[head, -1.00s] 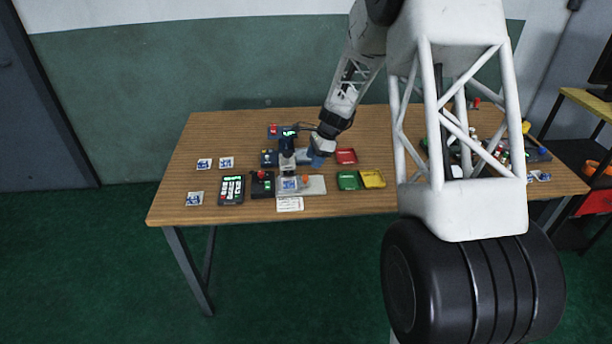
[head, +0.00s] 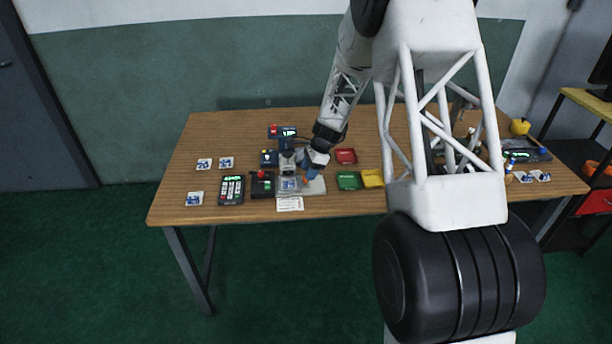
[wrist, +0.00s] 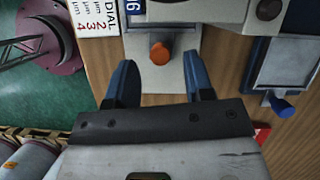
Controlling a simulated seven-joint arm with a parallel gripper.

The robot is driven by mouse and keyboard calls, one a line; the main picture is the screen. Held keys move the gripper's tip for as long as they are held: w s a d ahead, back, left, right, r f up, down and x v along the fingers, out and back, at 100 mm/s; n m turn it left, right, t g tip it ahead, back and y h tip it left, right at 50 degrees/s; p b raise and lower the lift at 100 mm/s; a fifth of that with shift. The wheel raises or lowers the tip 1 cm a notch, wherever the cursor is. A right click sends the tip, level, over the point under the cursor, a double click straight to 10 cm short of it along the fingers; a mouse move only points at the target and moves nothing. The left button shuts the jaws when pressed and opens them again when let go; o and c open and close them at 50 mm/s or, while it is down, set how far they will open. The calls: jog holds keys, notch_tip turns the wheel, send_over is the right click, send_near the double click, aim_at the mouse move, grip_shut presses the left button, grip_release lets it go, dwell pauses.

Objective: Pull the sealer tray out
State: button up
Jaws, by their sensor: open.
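The sealer tray (wrist: 178,85) is a pale plate with an orange knob (wrist: 160,53) standing on it. In the head view the tray (head: 316,188) shows at the front of the sealer (head: 288,165), partly behind my gripper. My gripper (wrist: 160,58) is open, its two blue fingers pointing at the tray. In the wrist view the knob lies between the fingertips, with space on both sides. I cannot tell whether the fingers are down to the knob's height. A blue-and-white chip (head: 289,183) shows at the sealer's left front.
A printed dial card (head: 290,204) lies in front of the sealer. A keypad (head: 231,190) and a box with a red knob (head: 262,184) stand to the left. Green (head: 348,181) and yellow (head: 372,178) trays are close on the right. A blue-knobbed fixture (wrist: 283,106) shows in the wrist view.

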jog(key=shift+x, duration=1.3)
jog(key=shift+c, duration=0.3)
grip_shut()
